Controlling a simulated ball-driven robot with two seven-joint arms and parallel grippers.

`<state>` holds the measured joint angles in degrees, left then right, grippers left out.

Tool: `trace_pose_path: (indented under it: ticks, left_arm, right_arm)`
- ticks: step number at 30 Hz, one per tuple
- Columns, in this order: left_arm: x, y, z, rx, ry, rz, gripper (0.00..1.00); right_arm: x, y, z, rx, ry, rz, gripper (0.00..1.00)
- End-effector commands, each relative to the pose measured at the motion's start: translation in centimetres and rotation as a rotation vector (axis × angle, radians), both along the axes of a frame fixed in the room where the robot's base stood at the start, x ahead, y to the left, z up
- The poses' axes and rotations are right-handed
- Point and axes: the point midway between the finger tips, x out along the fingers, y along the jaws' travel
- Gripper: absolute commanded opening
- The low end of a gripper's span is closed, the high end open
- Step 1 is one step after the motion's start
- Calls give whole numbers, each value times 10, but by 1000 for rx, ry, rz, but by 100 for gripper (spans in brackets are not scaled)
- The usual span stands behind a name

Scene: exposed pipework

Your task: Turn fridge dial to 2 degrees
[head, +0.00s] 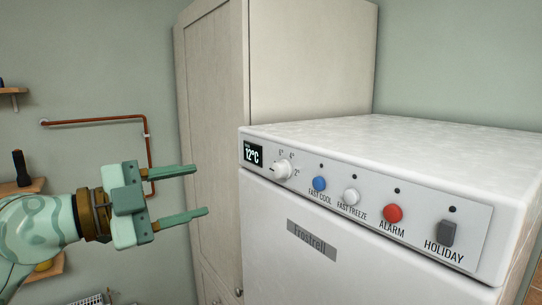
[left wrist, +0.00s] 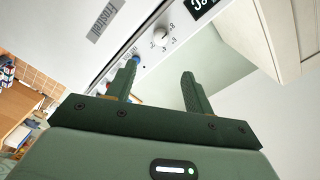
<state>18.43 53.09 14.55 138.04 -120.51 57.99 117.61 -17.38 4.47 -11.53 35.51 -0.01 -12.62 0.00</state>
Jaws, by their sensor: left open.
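The white fridge (head: 290,230) has a grey control panel along its upper front edge. The white round dial (head: 282,169) sits near the panel's left end, with 6°, 4° and 2° marks around it. Left of it a small display (head: 253,154) reads 12°C. My left gripper (head: 202,191) is open and empty, left of the fridge and apart from it, its fingers pointing right. In the left wrist view the dial (left wrist: 162,38) lies beyond the open fingers (left wrist: 157,82), near the top. My right gripper is not in view.
Right of the dial are a blue button (head: 319,183), a white button (head: 351,196), a red alarm button (head: 393,213) and a grey holiday switch (head: 447,232). A tall cream cabinet (head: 213,130) stands behind the fridge. A copper pipe (head: 100,120) and wooden shelves (head: 22,187) are on the left wall.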

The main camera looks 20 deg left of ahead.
Motion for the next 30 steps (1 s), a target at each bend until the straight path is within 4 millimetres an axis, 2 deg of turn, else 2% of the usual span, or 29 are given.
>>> trace_pose_path:
  ticks: [2,7,15,21,25,30]
  left_arm:
    - [0,-4,5,8,-3,7,52]
    - [20,-20,7,5,-3,4,52]
    - [74,-62,9,2,-2,4,52]
    - [107,-87,6,6,-2,5,52]
    - [119,-96,4,5,-2,6,52]
    - [125,-101,3,6,-4,6,52]
  right_arm:
    - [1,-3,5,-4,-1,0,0]
    - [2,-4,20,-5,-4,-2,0]
    - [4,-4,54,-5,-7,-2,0]
    - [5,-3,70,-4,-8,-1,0]
    - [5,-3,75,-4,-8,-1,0]
    - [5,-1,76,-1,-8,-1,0]
